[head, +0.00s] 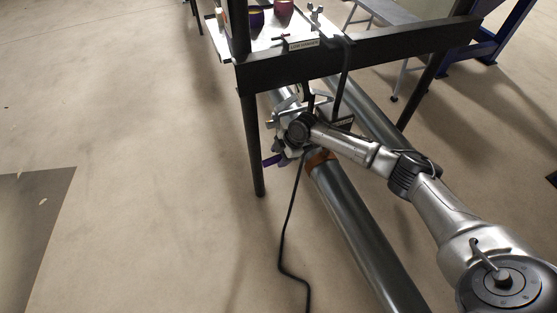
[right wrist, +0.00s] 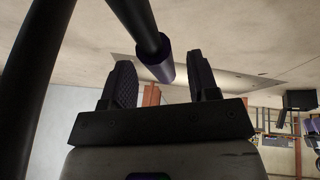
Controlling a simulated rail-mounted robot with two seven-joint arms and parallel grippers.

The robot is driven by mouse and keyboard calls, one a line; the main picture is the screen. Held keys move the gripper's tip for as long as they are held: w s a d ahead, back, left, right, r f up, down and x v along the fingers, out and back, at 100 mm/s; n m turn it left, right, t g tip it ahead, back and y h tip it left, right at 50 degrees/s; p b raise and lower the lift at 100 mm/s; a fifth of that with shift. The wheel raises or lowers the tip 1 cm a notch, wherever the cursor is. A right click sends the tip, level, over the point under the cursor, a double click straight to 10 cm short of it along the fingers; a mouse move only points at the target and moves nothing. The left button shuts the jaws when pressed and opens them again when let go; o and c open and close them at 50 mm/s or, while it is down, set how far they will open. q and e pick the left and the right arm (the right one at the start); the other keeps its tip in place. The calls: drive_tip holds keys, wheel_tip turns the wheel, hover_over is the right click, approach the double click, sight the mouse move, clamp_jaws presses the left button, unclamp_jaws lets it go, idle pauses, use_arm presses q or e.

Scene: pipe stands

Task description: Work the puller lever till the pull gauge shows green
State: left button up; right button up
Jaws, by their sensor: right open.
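My right gripper (head: 280,147) is down by the pipe joint under the dark frame, partly hidden by my own wrist. In the right wrist view my right gripper (right wrist: 161,75) is open, its two fingers apart with nothing clamped between them. A dark bar with a purple end, apparently the puller lever (right wrist: 155,62), reaches down toward the gap between the fingertips; I cannot tell whether it touches them. A purple end of the lever (head: 271,161) also shows beside my gripper in the head view. I cannot make out the pull gauge or its colour. My left gripper is out of view.
A grey pipe (head: 362,231) with a brown-orange band runs toward me below my right arm; a second pipe lies beside it. A dark frame (head: 365,56) with legs stands over them.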

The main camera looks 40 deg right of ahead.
drive_tip(key=shift+x, duration=0.8)
drive_tip(key=shift+c, duration=0.3)
clamp_jaws()
drive_tip(key=shift+r, duration=0.1)
